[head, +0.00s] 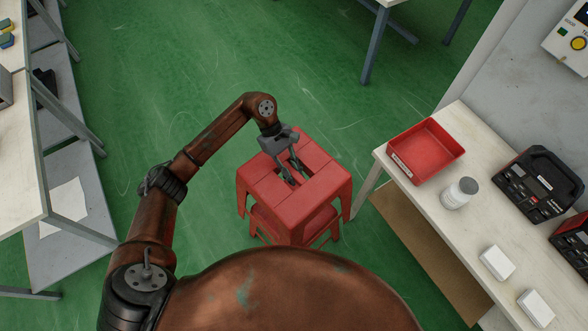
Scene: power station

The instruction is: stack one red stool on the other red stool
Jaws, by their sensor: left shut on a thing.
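A red stool (318,158) with a square, slatted seat is upright in the middle of the head view. My left gripper (290,174) reaches down onto its seat from above, fingers in the gap at the seat's middle, and is shut on this stool. More red legs and edges of a second red stool (265,225) show below and inside the first one's legs. The upper seat hides most of this lower stool, so I cannot tell how far the two are nested. My right gripper is not in view.
A workbench (458,225) stands close on the right, holding a red tray (425,150), a white jar (459,193) and black devices (538,184). A shelf rack (66,190) stands on the left. Green floor (215,60) is clear behind the stools.

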